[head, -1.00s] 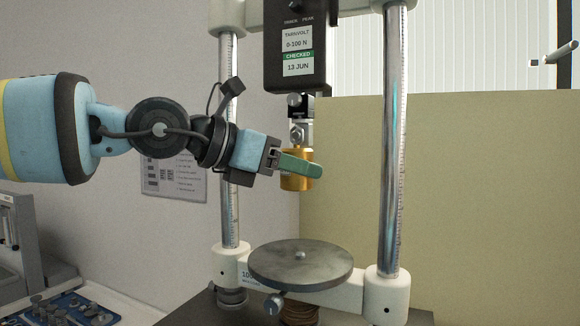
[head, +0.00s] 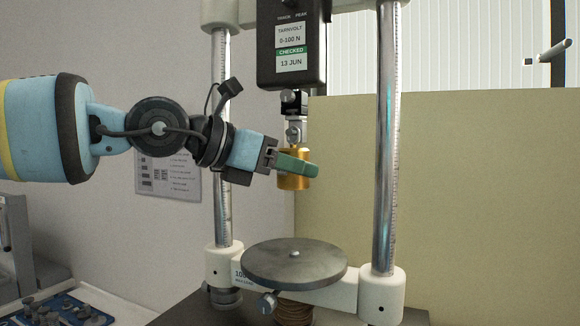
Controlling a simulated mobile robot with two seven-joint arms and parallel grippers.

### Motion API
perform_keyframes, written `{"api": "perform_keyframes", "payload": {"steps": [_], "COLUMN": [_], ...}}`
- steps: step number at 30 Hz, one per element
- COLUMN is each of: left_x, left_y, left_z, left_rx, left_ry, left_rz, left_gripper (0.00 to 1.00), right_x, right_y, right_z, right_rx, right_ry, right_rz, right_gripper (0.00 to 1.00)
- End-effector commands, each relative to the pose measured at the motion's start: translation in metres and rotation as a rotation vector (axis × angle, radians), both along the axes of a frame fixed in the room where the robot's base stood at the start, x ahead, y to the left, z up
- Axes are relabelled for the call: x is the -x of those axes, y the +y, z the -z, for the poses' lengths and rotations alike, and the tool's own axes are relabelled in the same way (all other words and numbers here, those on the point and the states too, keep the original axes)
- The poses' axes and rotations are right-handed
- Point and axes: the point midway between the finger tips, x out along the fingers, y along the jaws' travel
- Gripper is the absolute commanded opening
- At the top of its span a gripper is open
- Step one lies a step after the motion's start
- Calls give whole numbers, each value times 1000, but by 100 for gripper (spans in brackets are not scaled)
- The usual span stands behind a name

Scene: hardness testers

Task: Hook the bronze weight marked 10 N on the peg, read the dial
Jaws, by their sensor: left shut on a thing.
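The bronze weight (head: 293,183) is a gold-coloured cylinder directly under the grey hook fitting (head: 293,131) below the black force gauge (head: 290,45). My left gripper (head: 297,165) reaches in from the left, and its green fingers are shut on the weight, covering its middle. The weight is upright, and its top meets the fitting in the picture. I cannot tell whether it hangs on the peg. Its marking is hidden. My right gripper is not in view.
A round metal plate (head: 294,263) stands below the weight, with free space between. Metal columns flank the gauge, the left (head: 222,140) behind my arm and the right (head: 387,150) clear. A tray of small weights (head: 65,312) is at the lower left. A beige panel (head: 480,200) stands behind.

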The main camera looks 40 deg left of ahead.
Motion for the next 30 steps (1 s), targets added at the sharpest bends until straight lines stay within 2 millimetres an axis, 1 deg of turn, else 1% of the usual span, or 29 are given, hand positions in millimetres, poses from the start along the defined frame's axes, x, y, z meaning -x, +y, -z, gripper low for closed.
{"api": "perform_keyframes", "payload": {"steps": [1,7,8,12,13,18,19,23,26,30], "left_x": [1,1,1,1,0,0,0,2,7,22], "left_y": [0,0,0,0,0,0,0,1,3,9], "left_z": [-5,-5,-4,-3,-3,-1,3,1,-2,-8], "left_rx": [3,3,3,1,1,0,-1,-1,0,2], "left_ry": [-11,-11,-11,-7,-6,-3,7,4,1,-2], "left_rz": [0,0,0,1,1,0,-1,0,0,1], "left_gripper": [0,0,49,67,70,70,70,70,70,70], "right_x": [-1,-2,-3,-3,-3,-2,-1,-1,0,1], "right_y": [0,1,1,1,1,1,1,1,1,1], "right_z": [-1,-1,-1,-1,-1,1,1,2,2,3], "right_rx": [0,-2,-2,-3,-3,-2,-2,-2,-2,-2], "right_ry": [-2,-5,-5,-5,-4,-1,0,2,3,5], "right_rz": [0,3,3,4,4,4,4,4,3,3], "right_gripper": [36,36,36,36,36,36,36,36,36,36]}}
